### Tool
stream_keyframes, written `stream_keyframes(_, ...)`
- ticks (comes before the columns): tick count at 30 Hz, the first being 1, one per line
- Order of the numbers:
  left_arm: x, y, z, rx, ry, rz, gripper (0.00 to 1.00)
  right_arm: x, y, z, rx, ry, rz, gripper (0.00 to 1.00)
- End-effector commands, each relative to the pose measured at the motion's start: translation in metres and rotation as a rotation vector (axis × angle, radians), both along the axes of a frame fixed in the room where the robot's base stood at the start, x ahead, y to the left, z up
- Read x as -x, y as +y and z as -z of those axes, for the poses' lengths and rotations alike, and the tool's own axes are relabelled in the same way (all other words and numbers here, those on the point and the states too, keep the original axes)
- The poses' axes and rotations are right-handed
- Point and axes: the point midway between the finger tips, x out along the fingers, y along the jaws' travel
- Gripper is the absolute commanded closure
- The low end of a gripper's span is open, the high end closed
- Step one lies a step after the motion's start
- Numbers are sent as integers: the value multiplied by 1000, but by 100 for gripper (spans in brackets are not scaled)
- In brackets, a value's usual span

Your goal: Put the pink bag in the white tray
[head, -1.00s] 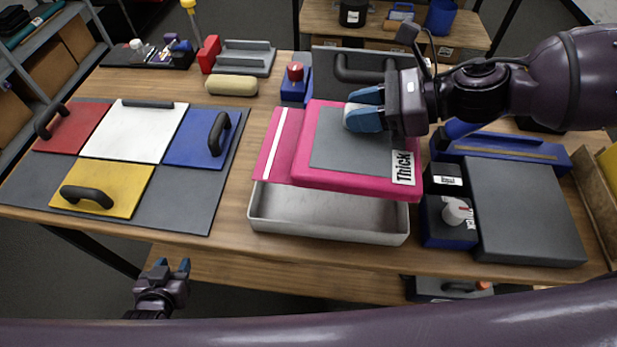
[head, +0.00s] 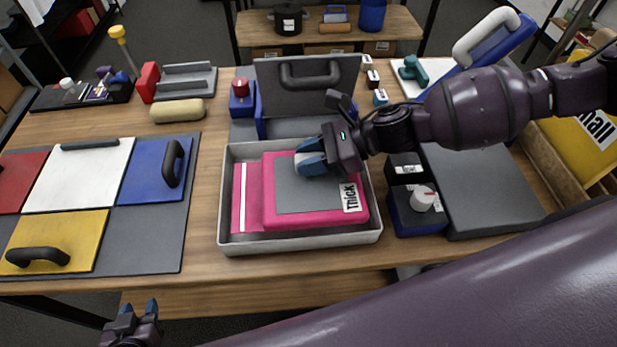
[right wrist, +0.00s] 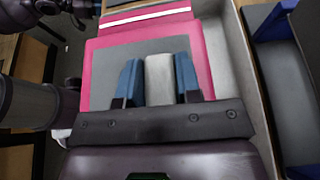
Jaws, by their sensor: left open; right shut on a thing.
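The pink bag (head: 335,216), with a grey panel and a "Thick" label, lies flat inside the white tray (head: 300,245). The tray's walls surround it. My right gripper (head: 312,160) is over the bag's back part, shut on the bag's pale grey handle. In the right wrist view the blue fingers (right wrist: 160,80) stand on both sides of the pale handle (right wrist: 160,78), with the pink bag (right wrist: 205,60) beneath. My left gripper (head: 138,308) is open and empty, low in front of the table's edge.
Behind the tray stands a grey board with a dark handle (head: 310,74). A dark box with a white knob (head: 422,198) is close on the right. A mat with coloured panels (head: 160,225) lies on the left, with bare table between.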

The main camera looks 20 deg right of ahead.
Motion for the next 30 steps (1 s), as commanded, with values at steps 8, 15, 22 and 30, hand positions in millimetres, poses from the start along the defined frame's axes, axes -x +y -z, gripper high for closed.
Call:
stream_keyframes(8,0,0,0,0,-1,0,57,0,0,26,-1,1,0,97)
stream_keyframes(15,0,0,1,0,-1,0,57,0,1,56,-1,2,1,97)
stream_keyframes(22,0,0,1,0,-2,0,57,0,0,67,-1,0,0,97)
stream_keyframes(30,-1,0,3,0,-2,0,57,0,0,69,-2,0,0,97)
